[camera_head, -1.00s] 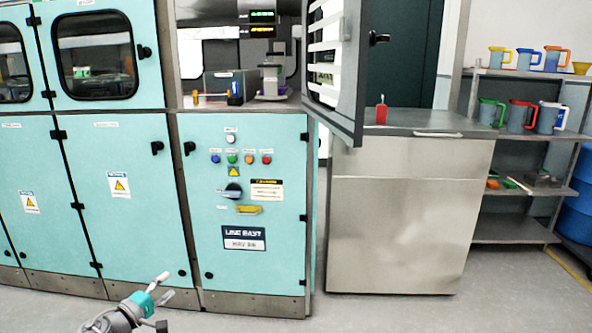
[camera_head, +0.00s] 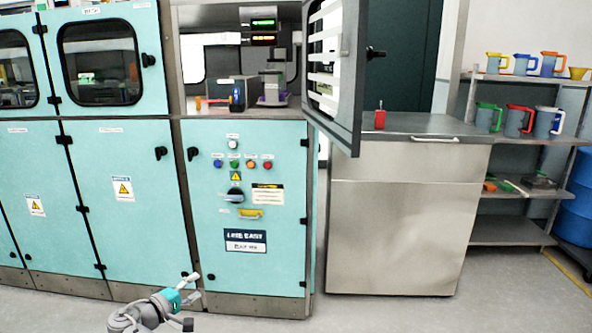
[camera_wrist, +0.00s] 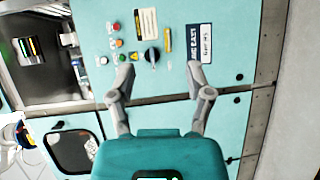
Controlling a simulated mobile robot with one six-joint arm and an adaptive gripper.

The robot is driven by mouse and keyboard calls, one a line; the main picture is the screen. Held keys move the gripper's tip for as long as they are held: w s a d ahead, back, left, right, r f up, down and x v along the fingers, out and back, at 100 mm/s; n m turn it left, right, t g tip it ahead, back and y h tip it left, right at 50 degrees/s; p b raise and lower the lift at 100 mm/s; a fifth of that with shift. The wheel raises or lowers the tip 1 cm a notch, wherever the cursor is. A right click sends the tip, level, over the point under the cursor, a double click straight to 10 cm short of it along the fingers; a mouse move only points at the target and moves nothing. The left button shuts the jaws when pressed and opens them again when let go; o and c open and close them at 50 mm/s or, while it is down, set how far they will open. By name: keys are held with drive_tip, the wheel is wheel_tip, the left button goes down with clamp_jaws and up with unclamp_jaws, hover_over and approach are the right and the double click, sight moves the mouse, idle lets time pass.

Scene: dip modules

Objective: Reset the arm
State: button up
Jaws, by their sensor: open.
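My gripper (camera_wrist: 160,80) is open and empty in the wrist view, its two fingers spread apart in front of the teal machine panel. Nothing is between the fingertips. In the head view my arm shows low in the frame, in front of the teal machine cabinet (camera_head: 115,235), with part of the gripper hidden behind my own links.
An open cabinet door (camera_head: 345,75) juts out at upper centre beside an open bay. A steel cabinet (camera_head: 395,230) with a red item (camera_head: 380,118) on top stands to its right. Shelves (camera_head: 515,232) with several jugs are at far right. The floor in front is clear.

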drive_tip(key=w+d+r+m+g+y+p, duration=0.1)
drive_tip(key=d+r+m+g+p, duration=0.25)
drive_tip(key=d+p, duration=0.7)
drive_tip(key=w+d+r+m+g+p, duration=0.15)
drive_tip(key=d+g+p, duration=0.35)
drive_tip(key=d, duration=1.1)
drive_tip(key=s+d+r+m+g+y+p, duration=0.2)
drive_tip(key=s+d+r+m+y+p, duration=0.1)
drive_tip(key=d+p, duration=0.5)
drive_tip(key=s+d+r+m+g+y+p, duration=0.3)
drive_tip(key=s+d+r+y+p, duration=0.1)
drive_tip(key=s+d+r+p, duration=0.4)
drive_tip(key=shift+d+r+m+y+p, duration=0.3)
drive_tip(key=shift+d+r+y+p, duration=0.15)
drive_tip(key=shift+r+p, duration=0.3)
drive_tip(key=shift+g, duration=0.25)
drive_tip(key=shift+c, duration=0.3)
